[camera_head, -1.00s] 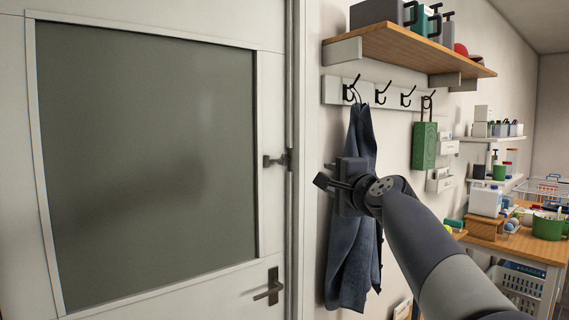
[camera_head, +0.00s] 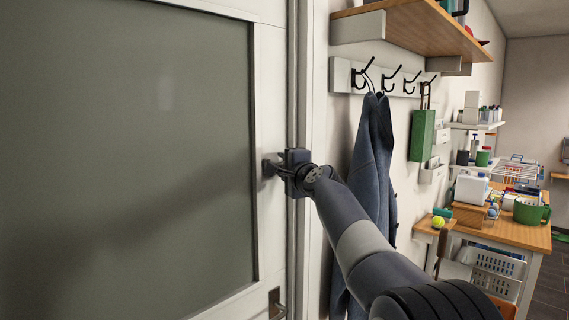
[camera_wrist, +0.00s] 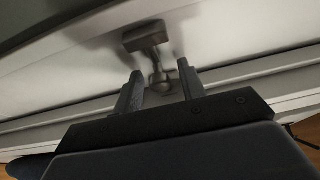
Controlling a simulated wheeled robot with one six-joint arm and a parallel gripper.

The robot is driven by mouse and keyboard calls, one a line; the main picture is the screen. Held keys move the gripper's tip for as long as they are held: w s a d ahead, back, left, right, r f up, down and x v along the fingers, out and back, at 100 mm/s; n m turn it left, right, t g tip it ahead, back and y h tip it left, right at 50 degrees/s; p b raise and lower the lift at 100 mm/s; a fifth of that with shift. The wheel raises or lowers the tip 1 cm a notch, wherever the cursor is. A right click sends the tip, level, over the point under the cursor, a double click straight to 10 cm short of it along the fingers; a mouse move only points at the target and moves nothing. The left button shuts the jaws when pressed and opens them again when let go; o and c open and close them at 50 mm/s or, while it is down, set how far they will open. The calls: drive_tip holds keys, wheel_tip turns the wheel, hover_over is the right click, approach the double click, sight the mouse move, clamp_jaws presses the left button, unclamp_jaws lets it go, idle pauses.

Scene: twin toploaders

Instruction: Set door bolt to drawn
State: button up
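The door bolt (camera_wrist: 146,38) is a small grey metal piece on the white door (camera_head: 271,120), near the door's right edge. In the wrist view its stem and round end lie between the fingertips of my gripper (camera_wrist: 158,82). The fingers are apart, with a gap on each side of the bolt; whether either one touches it I cannot tell. In the head view my gripper (camera_head: 276,168) is at the door's edge and hides most of the bolt.
The door handle (camera_head: 277,303) is below the bolt. A blue cloth (camera_head: 372,165) hangs from the hook rail (camera_head: 343,76) to the right, close to my arm. A wooden shelf (camera_head: 410,28) juts out above. A cluttered table (camera_head: 520,236) stands farther right.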

drive_tip(key=shift+c, duration=0.2)
clamp_jaws()
idle(0.4)
